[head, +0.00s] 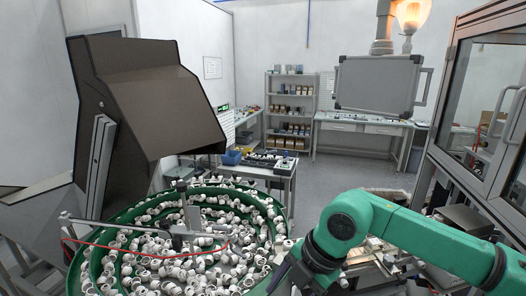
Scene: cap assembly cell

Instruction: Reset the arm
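Neither of my grippers can be made out in the head view. A teal jointed arm (420,237) reaches in from the right edge toward the bottom middle. I cannot tell whether it is mine. Its lower end is cut off by the bottom edge, and no fingers show on it.
A round green bowl feeder (75,275) full of white caps (185,273) fills the lower left. A dark hopper (150,100) stands over it. A framed glass cabinet (490,100) stands at right. Behind are a grey hanging panel (376,84), shelves (290,100) and open floor (345,175).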

